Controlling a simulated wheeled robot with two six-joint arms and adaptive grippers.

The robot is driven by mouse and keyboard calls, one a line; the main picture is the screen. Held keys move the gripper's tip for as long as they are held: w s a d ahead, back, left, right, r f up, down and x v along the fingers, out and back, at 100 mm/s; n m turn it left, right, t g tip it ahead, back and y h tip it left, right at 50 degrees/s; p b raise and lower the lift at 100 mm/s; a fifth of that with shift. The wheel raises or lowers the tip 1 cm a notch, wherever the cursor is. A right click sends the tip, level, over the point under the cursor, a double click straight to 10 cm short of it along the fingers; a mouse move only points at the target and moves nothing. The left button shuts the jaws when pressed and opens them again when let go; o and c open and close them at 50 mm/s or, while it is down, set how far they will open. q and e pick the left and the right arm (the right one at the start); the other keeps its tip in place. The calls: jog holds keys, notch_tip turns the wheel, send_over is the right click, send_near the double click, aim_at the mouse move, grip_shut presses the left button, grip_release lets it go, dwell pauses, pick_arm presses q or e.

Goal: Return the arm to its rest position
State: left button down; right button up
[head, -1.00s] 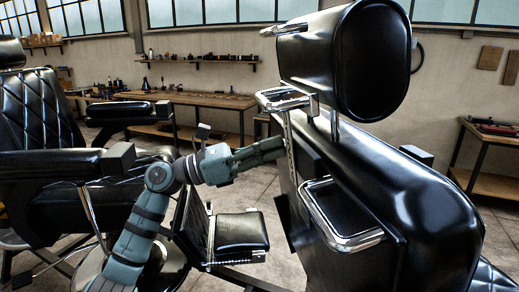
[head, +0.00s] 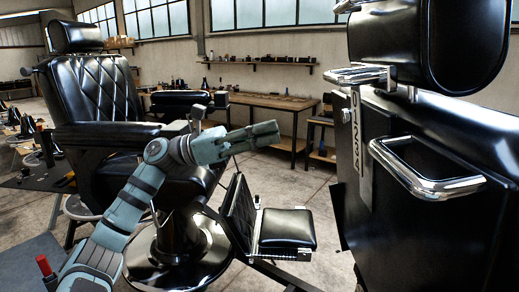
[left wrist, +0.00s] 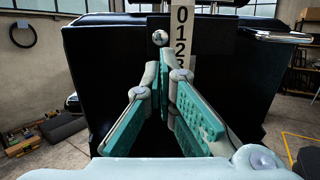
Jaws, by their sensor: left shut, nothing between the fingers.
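My left arm comes in from the lower left in the head view, and its gripper (head: 268,133) points right with its fingers shut and empty. In the left wrist view the two teal fingers (left wrist: 166,72) meet at the tips. The near black barber chair (head: 478,150) stands at the right. Its headrest post with printed numbers (head: 357,130) faces my gripper and also shows straight ahead in the left wrist view (left wrist: 190,30), with a round knob (left wrist: 160,37) beside it. A gap shows between fingertips and chair. My right gripper is not seen.
A second black chair (head: 95,90) stands behind my arm, with a padded footrest (head: 287,226) below the gripper. Chrome handles (head: 430,188) jut from the near chair. A workbench (head: 270,101) stands at the back. Open floor (head: 318,190) lies between the chairs.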

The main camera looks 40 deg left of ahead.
pick_arm(q)
jog(key=shift+s+a, duration=0.3)
jog(key=shift+s, duration=0.05)
dwell(0.3)
